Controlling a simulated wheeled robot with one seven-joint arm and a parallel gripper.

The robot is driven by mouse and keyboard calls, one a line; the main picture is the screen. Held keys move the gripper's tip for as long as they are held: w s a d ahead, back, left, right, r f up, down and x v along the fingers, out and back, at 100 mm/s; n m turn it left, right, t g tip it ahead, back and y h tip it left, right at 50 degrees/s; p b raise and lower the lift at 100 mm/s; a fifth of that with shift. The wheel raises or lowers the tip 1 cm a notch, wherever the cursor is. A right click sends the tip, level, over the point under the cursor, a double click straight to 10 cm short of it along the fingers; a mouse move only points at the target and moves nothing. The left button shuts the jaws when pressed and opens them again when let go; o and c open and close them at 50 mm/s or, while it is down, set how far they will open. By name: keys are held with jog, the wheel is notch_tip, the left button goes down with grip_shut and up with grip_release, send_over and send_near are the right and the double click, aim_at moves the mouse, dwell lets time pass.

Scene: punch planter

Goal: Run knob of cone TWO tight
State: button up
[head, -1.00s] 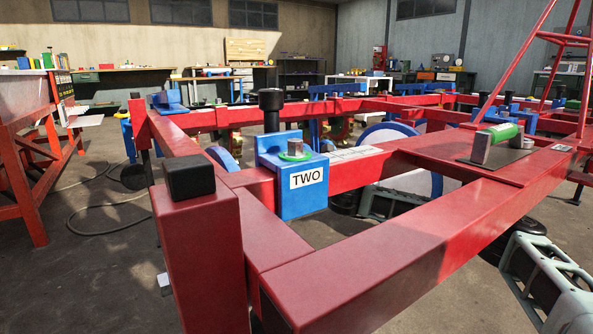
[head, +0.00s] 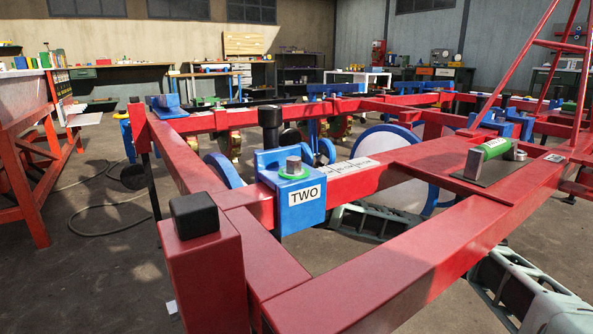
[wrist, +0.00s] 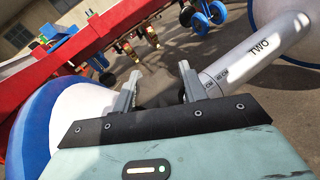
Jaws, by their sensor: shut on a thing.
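In the head view a blue bracket (head: 302,208) labelled TWO sits on the red frame, with a green ring (head: 294,171) and a grey stub on top. The wrist view shows a grey cylinder (wrist: 255,55) marked TWO, with a CM scale at its near end. My gripper (wrist: 160,78) is at that end, its two fingers apart and shut on a dark knob (wrist: 160,97) between them. The knob is in shade and its outline is hard to see.
A white disc with a blue rim (head: 388,165) stands behind the red beam (head: 370,265); a blue and white round part (wrist: 50,120) is close to the left of my gripper. A green roller (head: 486,148) lies on the frame at right.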

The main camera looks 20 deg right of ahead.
jog(key=shift+m+h+p, duration=0.35)
jog(key=shift+m+h, duration=0.15)
jog(key=shift+m, duration=0.1)
jog(key=o, duration=1)
jog(key=shift+d+f+b, duration=0.1)
jog(key=shift+f+b, duration=0.05)
jog(key=shift+b, duration=0.2)
